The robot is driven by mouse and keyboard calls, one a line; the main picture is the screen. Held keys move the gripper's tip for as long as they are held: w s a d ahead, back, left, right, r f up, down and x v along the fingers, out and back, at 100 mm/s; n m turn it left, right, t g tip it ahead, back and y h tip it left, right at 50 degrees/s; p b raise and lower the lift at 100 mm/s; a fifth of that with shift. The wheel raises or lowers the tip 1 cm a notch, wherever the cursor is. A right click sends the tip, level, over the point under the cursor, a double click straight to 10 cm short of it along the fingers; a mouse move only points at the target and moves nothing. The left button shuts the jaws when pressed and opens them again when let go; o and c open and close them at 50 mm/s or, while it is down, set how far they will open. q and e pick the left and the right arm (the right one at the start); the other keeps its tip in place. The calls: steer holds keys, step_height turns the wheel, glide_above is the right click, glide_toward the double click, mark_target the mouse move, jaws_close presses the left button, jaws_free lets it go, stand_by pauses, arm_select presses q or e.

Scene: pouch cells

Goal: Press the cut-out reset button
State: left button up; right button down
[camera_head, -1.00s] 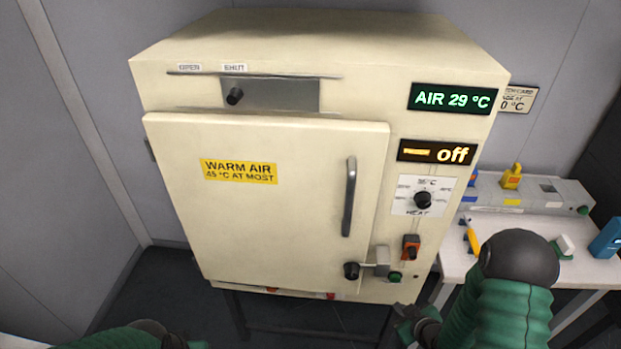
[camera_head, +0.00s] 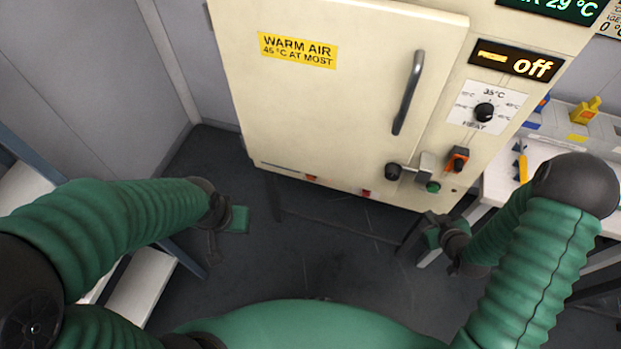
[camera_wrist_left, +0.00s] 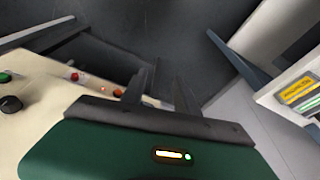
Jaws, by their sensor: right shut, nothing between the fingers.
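The cream warm-air cabinet (camera_head: 330,110) fills the upper middle of the head view, its door shut. I cannot read which control is the cut-out reset. My right gripper (camera_head: 453,267) is shut and empty, below and apart from these controls. My left gripper (camera_head: 214,250) hangs left of the cabinet; the left wrist view shows its fingers (camera_wrist_left: 161,85) apart and empty, with the green button (camera_wrist_left: 5,77) at the left edge.
The heat dial (camera_head: 484,112) and the "off" display (camera_head: 515,62) are higher on the panel. A white bench (camera_head: 500,180) stands to the right with a yellow tool (camera_head: 522,165). A pale shelf (camera_head: 145,285) is at lower left. The dark floor (camera_head: 330,260) between my arms is clear.

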arm_select(q)
jaws_close()
stand_by(1.5)
